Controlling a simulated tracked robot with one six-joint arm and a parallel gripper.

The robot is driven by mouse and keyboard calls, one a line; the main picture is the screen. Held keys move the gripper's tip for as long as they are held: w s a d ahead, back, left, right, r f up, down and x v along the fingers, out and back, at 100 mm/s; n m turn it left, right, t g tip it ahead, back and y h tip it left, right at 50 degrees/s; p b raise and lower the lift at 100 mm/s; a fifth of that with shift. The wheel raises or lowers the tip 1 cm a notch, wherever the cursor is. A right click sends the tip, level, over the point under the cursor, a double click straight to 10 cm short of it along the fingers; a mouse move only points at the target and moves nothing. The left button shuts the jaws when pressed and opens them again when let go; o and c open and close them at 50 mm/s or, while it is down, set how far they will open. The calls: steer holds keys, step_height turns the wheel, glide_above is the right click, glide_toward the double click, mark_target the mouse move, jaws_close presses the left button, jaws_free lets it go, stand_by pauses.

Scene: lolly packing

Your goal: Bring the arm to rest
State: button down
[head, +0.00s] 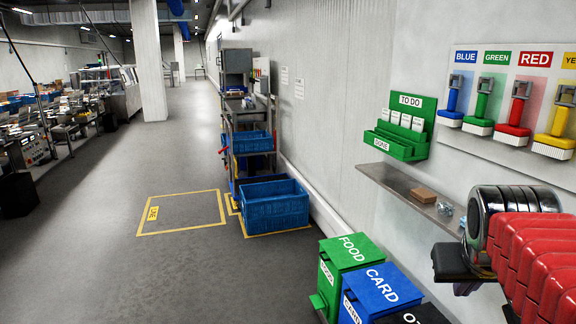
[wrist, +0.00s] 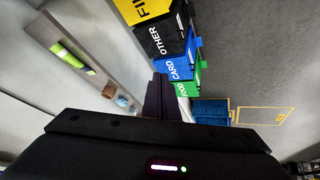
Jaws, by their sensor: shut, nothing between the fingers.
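My gripper (wrist: 158,90) shows in the wrist view as dark fingers closed together beyond its wide black body. Nothing is held between them. Past the fingers are bins and open floor, and the fingers appear clear of them. In the head view my arm, with red and chrome parts, fills the lower right corner in front of the wall. The fingers cannot be made out there.
A green FOOD bin (head: 345,256) and blue CARD bin (head: 384,291) stand by the wall. A blue crate (head: 274,206) is on the floor.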

steer(key=s+a+f+n+y, duration=0.1)
steer(key=s+a+f+y, duration=0.1)
steer(key=a+f, duration=0.3)
steer(key=s+a+f+n+y, duration=0.1)
steer(key=s+a+f, duration=0.3)
steer(key=a, duration=0.9)
steer(key=shift+s+a+f+n+y, duration=0.4)
steer(key=shift+s+n, duration=0.2)
steer(key=shift+n, duration=0.1)
